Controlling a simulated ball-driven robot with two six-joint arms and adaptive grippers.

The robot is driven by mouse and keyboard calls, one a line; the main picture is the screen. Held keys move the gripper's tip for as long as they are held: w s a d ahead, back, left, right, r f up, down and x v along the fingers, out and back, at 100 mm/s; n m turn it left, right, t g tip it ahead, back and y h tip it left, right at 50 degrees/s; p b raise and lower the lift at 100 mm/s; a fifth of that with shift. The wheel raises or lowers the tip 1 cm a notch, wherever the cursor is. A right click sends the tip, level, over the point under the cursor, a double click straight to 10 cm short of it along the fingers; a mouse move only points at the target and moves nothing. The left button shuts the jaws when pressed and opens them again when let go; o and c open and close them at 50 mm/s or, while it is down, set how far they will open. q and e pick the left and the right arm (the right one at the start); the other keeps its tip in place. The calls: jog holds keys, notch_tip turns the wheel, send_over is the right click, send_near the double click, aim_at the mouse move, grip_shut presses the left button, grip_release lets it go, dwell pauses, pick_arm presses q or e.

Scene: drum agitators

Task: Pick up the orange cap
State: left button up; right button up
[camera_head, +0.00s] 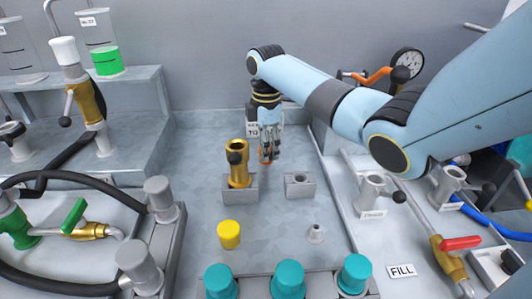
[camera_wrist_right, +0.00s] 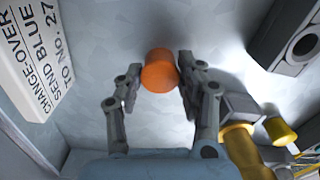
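The orange cap (camera_wrist_right: 159,72) stands on the grey metal surface in the right wrist view. My right gripper (camera_wrist_right: 158,88) is open, with its fingertips on either side of the cap's near part. The right-hand finger looks close to the cap or touching it; a small gap shows at the left-hand finger. In the head view my right gripper (camera_head: 269,152) points down behind the brass fitting, and only a little orange of the cap (camera_head: 264,157) shows among the fingers. My left gripper is not in view.
The brass fitting (camera_head: 238,165) stands in a grey block, with an empty grey block (camera_head: 300,186) to its right. A yellow cap (camera_head: 229,234) and a small grey cone (camera_head: 315,233) are nearer. A sign (camera_wrist_right: 40,58) stands beside the cap. Teal caps (camera_head: 288,279) line the front.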

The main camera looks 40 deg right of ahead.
jog(key=shift+c, duration=0.8)
jog(key=shift+r, duration=0.5)
notch_tip(320, 180, up, 3)
jog(key=shift+w+f, duration=0.1)
jog(key=shift+f, duration=0.1)
jog(key=s+d+r+p, duration=0.1)
jog(key=s+r, duration=0.6)
jog(key=s, duration=0.4)
jog(key=shift+s+r, duration=0.2)
jog(key=shift+s, duration=0.2)
